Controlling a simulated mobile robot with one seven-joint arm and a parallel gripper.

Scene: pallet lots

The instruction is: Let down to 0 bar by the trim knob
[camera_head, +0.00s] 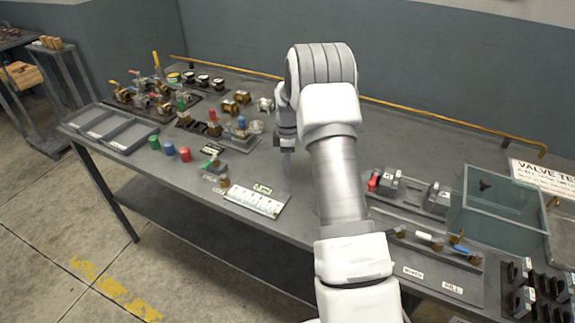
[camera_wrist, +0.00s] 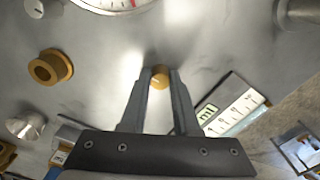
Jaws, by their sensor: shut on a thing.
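My gripper (camera_wrist: 160,72) is shut on a small brass-coloured knob (camera_wrist: 159,81) with a pale line on its face, which I take as the trim knob. One finger lies on each side of it. A round dial gauge (camera_wrist: 110,5) with a white face and red marking is cut off by the top edge of the wrist view, so its reading cannot be told. In the head view my gripper (camera_head: 287,145) points down over the bench behind my arm, and the knob is hidden there.
A brass ring fitting (camera_wrist: 48,67) and a grey knob (camera_wrist: 35,8) sit left of my gripper. A white scale strip (camera_wrist: 236,111) lies to the right. Valves (camera_head: 150,100) and coloured caps (camera_head: 169,149) crowd the bench's left; a clear box (camera_head: 500,200) stands right. A brass rail (camera_head: 430,112) runs behind.

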